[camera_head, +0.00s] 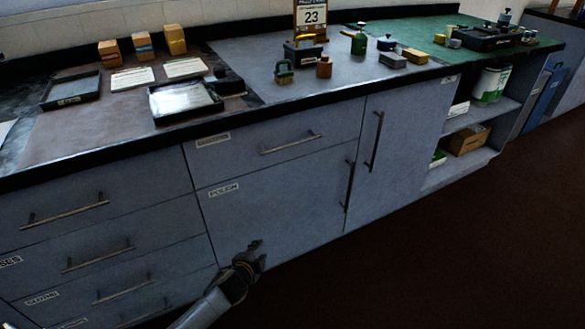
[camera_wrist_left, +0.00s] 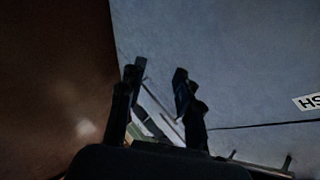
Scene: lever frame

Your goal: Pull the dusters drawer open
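No label clearly reads dusters. A wide drawer (camera_head: 245,148) under the worktop, with a bar handle (camera_head: 291,143), has a small label (camera_head: 212,140) too blurred to read. On the left is a stack of drawers with bar handles (camera_head: 65,213); their labels, such as one (camera_head: 40,298), are cut off or unreadable. All these drawers look closed. My left gripper (camera_head: 257,250) is low in front of the door labelled polish, clear of the drawer handles. In the left wrist view its fingers (camera_wrist_left: 160,85) are apart, with pale bars between or behind them; whether they touch is unclear.
The polish door (camera_head: 275,195) has a vertical handle (camera_head: 349,187); a taller door (camera_head: 400,130) stands beside it. Open shelves (camera_head: 470,170) hold boxes and a tin. Trays and small boxes stand on the worktop (camera_head: 90,140). The dark floor (camera_head: 430,265) is clear on the right.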

